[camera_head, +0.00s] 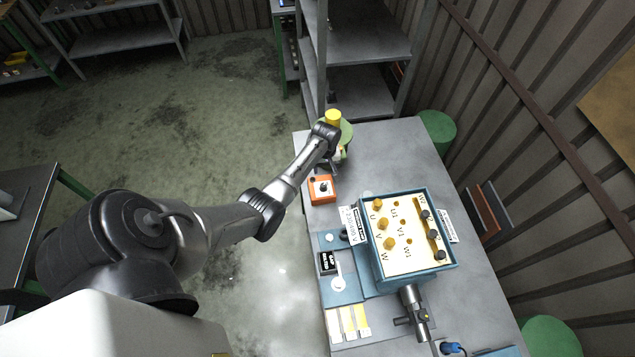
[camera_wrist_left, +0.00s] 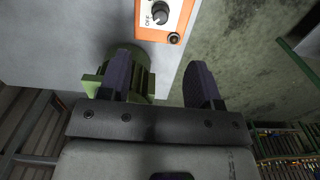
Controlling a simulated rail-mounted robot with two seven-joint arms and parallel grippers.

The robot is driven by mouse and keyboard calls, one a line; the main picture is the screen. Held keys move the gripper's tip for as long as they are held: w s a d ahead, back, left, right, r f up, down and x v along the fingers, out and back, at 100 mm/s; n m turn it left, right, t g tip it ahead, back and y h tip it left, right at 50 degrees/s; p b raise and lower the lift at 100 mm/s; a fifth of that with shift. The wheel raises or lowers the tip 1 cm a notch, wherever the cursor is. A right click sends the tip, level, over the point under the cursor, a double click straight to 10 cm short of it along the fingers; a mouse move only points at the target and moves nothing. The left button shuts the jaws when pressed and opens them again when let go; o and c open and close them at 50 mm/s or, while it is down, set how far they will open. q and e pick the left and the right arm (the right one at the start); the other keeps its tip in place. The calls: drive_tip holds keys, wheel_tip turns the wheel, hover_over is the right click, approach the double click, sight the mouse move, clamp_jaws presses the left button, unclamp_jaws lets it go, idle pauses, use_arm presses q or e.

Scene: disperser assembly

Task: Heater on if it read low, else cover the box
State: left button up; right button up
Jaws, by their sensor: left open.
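The orange box (camera_head: 322,189) with a dark knob lies near the table's left edge. The left wrist view shows this orange box (camera_wrist_left: 163,18) close up, with "OFF" by its knob. My left gripper (camera_wrist_left: 160,80) is open and empty, its fingertips toward the orange box and apart from it. In the head view my left gripper (camera_head: 334,166) is partly hidden behind its wrist. The blue box (camera_head: 455,266) stands open, with yellow and black pegs on its pale panel. A small black display (camera_head: 327,263) is beside it; I cannot read it surely. My right gripper is out of view.
A green ribbed object (camera_wrist_left: 142,77) stands just behind one finger; its green top (camera_head: 346,131) shows beside my wrist. The table (camera_head: 390,150) is bare beyond the box.

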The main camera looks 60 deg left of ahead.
sight(323, 185)
use_arm(q)
drive_tip(key=f+b, duration=0.1)
drive_tip(key=f, duration=0.3)
drive_tip(key=f+b, duration=0.1)
drive_tip(key=f, duration=0.3)
drive_tip(key=f+b, duration=0.2)
drive_tip(key=f, duration=0.2)
drive_tip(key=shift+a, duration=0.25)
drive_tip(key=shift+f+b, duration=0.45)
drive_tip(key=shift+f, duration=0.35)
drive_tip(key=shift+c, duration=0.4)
drive_tip(key=c, duration=0.9)
drive_tip(key=shift+o, duration=0.2)
